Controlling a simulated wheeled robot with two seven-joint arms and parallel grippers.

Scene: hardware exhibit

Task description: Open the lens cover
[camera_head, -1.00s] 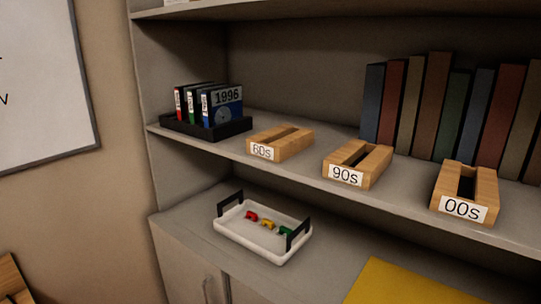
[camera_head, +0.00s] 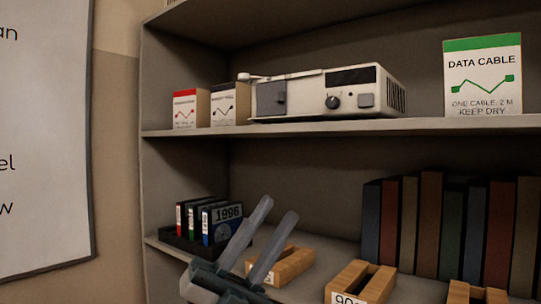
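A white projector-like device (camera_head: 310,94) stands on the upper shelf. A dark grey square cover (camera_head: 272,98) sits at the left of its front face and looks closed; no lens shows. A dark round knob (camera_head: 333,102) and a grey square button (camera_head: 366,100) are to the right of the cover. My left gripper (camera_head: 278,206) is at the bottom of the view, in front of the lower shelf. Its two pale fingers point up and are apart, with nothing between them. It appears well below the device and touches nothing visible. My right gripper is not in view.
Two small boxes (camera_head: 210,107) stand left of the device, and a data cable box (camera_head: 483,75) stands to its right. The lower shelf holds numbered cartridges (camera_head: 222,222), wooden holders (camera_head: 362,284) and books (camera_head: 430,222). A whiteboard (camera_head: 45,140) hangs at left.

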